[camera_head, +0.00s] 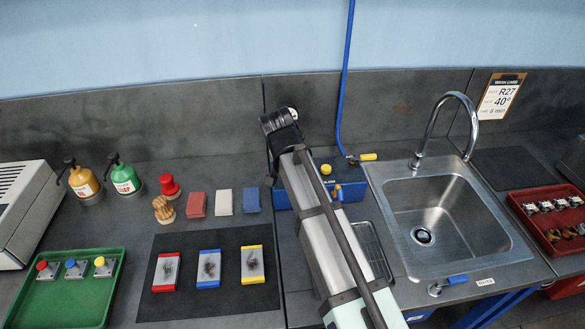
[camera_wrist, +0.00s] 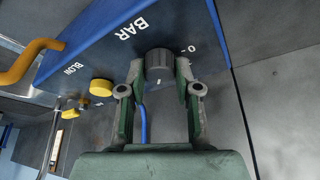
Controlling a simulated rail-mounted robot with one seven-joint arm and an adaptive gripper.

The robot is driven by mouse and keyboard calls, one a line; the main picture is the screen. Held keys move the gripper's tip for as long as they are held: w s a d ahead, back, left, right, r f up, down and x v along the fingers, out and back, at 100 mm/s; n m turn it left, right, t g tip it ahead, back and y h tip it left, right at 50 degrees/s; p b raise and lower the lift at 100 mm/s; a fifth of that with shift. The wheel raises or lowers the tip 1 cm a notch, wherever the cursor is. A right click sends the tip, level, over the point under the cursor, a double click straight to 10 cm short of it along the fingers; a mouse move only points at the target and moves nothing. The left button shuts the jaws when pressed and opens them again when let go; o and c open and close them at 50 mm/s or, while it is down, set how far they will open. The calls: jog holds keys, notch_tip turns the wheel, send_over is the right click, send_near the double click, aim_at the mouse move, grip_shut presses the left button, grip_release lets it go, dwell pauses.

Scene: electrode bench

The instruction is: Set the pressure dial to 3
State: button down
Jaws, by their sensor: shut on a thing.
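The pressure dial is a dark grey round knob (camera_wrist: 159,60) on a blue panel (camera_wrist: 95,62) in the wrist view. White "BAR" lettering stands to its left and a "0" to its right. The tips of my gripper (camera_wrist: 160,75) are on either side of the knob, shut on it. A small pale mark shows on the knob's near side. Other scale numbers are hidden, so I cannot read the setting. In the head view, my arm covers the dial and my gripper; part of the blue panel (camera_head: 353,191) shows beside it.
A yellow knob (camera_wrist: 101,88) and a yellow-orange handle (camera_wrist: 32,60) are left of the dial. In the head view, a sink (camera_head: 480,235) is to the right. Coloured blocks on a black mat (camera_head: 215,307) and a green tray (camera_head: 75,304) are to the left.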

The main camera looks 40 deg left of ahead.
jog(key=c, duration=0.8)
grip_release()
jog(key=v, duration=1.2)
